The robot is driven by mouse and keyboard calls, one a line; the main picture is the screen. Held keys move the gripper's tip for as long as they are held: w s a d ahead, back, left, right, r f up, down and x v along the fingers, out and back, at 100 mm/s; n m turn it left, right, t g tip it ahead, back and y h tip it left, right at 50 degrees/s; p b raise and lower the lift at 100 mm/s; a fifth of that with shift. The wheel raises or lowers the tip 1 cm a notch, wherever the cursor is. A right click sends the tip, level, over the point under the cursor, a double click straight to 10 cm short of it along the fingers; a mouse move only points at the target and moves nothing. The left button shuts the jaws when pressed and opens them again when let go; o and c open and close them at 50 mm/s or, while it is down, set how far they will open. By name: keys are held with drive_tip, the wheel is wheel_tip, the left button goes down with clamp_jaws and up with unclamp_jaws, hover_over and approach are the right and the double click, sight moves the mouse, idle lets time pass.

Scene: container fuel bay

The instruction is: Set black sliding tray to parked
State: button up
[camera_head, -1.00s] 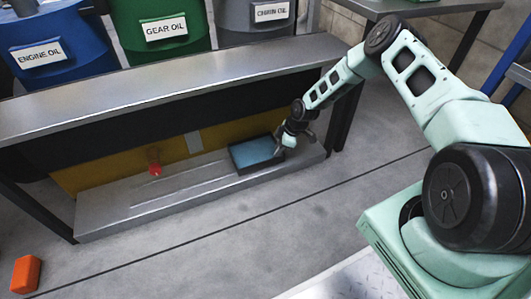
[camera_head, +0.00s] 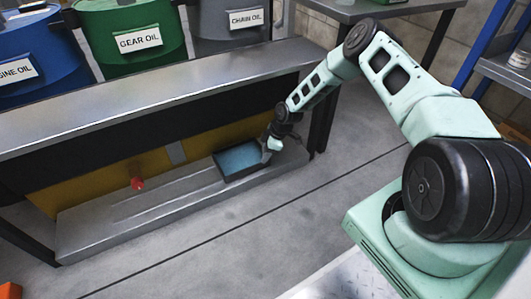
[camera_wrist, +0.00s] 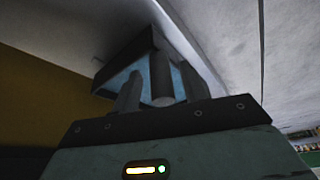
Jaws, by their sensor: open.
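The black sliding tray (camera_head: 243,174), with a blue inner surface, sits on the low grey shelf under the bench, towards its right end. In the wrist view its black wall (camera_wrist: 127,57) and blue inside show just beyond my fingers. My gripper (camera_head: 267,150) is at the tray's right end. In the wrist view my gripper (camera_wrist: 160,92) is open, with a grey upright post (camera_wrist: 161,75) between the two fingers. I cannot tell whether the fingers touch the post. Part of the tray's right end is hidden by my gripper.
The low shelf (camera_head: 85,233) has slide grooves running left of the tray, with clear room there. A red knob (camera_head: 137,183) stands near the yellow back panel (camera_head: 90,183). The bench top (camera_head: 150,100) overhangs the shelf. An orange block (camera_head: 10,290) lies on the floor.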

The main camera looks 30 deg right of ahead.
drive_tip(key=p+v, duration=0.3)
drive_tip(key=v, duration=0.4)
drive_tip(key=shift+r+p, duration=0.15)
drive_tip(key=shift+p, duration=0.15)
drive_tip(key=shift+s+d, duration=0.1)
drive_tip(key=shift+d, duration=0.05)
